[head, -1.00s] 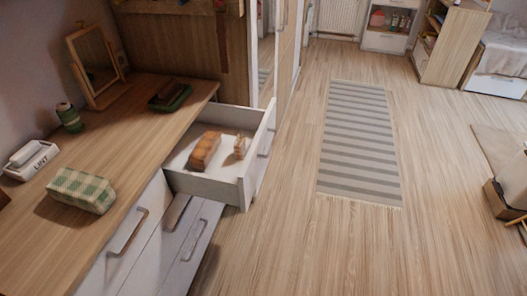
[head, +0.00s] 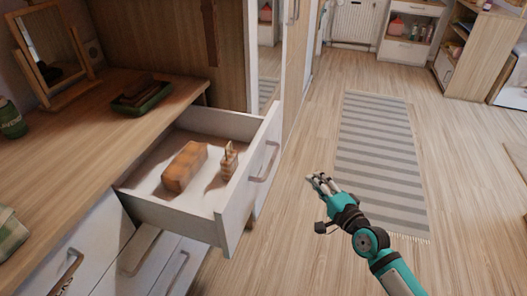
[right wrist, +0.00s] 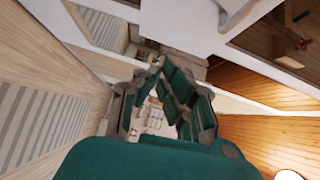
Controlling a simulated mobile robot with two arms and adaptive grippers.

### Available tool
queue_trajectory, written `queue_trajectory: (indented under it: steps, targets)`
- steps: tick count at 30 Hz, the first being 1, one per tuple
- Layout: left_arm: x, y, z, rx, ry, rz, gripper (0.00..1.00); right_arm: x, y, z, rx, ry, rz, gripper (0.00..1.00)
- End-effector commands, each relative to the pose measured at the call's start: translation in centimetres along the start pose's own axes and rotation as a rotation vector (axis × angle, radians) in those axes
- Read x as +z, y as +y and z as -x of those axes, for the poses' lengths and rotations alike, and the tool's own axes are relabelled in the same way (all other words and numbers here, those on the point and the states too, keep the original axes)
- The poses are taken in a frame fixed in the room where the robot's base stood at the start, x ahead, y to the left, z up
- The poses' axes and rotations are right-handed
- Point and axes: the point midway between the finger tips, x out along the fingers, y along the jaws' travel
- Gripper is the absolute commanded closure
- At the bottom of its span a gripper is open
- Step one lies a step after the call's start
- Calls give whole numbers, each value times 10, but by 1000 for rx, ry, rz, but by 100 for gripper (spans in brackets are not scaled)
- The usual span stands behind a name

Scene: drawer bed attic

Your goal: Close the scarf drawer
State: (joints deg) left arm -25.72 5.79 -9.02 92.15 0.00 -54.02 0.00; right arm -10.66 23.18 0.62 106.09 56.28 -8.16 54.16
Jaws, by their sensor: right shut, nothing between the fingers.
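The open drawer (head: 230,215) is white and sticks out of the wooden-topped dresser, its front facing right. Its pale handle (head: 264,163) is on that front. Inside lie an orange-brown folded bundle, perhaps the scarf (head: 185,167), and a smaller tan striped item (head: 229,161). My right gripper (head: 318,182) is shut and empty, out over the floor to the right of the drawer front, apart from it. In the right wrist view its teal and grey fingers (right wrist: 158,98) come together in the middle. My left gripper is not in view.
Closed white drawers (head: 150,262) with handles sit below and beside the open one. A green tray (head: 141,97) and a mirror (head: 48,50) stand on the dresser top (head: 75,130). A striped rug (head: 375,150) lies on the otherwise clear floor at right.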

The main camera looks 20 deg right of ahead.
Motion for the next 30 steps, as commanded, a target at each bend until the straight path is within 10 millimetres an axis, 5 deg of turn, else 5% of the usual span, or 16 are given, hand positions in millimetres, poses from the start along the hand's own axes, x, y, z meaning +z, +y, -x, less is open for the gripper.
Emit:
queue_trajectory:
  steps: [8, 21, 30]
  targets:
    - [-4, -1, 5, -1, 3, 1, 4, 2, -21, -19, -47, -12, -51, 100]
    - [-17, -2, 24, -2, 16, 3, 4, 10, -25, -107, -44, -13, -50, 100]
    - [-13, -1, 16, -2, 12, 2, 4, 31, -26, -127, -43, -12, -45, 100]
